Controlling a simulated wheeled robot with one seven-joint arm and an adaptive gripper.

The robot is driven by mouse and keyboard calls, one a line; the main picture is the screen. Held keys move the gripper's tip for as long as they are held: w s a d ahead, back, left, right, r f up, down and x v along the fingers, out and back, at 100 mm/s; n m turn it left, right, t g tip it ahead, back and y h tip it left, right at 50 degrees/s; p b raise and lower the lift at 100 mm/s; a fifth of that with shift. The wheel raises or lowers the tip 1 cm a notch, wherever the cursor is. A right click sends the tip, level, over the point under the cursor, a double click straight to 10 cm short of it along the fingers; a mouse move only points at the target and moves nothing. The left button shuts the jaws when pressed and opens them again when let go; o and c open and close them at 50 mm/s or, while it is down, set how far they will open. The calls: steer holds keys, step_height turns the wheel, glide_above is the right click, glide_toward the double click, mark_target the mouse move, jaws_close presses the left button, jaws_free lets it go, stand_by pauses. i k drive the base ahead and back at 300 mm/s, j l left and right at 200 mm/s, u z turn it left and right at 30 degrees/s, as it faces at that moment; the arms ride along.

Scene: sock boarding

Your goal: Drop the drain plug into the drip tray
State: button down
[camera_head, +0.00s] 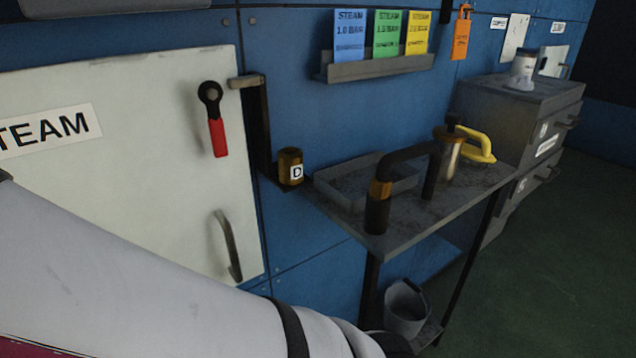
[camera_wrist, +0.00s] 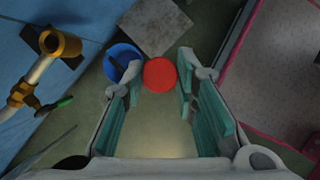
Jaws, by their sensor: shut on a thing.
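A red round piece, which I take as the drain plug (camera_wrist: 160,74), sits between the fingertips of my gripper (camera_wrist: 158,80) in the wrist view. The teal-padded fingers are shut on it, one on each side. Below it is floor, blurred. A shallow grey tray, which I take as the drip tray (camera_head: 338,196), lies on the metal bench in the head view, behind the dark bent pipe. It looks empty, and the pipe hides part of its right side. My gripper and the plug are not visible in the head view; my white arm fills the lower left.
An amber jar marked D (camera_head: 290,167) is left of the tray. A grey bucket (camera_head: 405,308) stands below. The wrist view shows a blue bucket (camera_wrist: 115,52) and brass fitting (camera_wrist: 60,45).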

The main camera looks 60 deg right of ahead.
mark_target(367, 179)
steer(key=k+l, duration=0.25)
steer(key=k, duration=0.2)
steer(key=k+l, duration=0.2)
steer(key=k, duration=0.3)
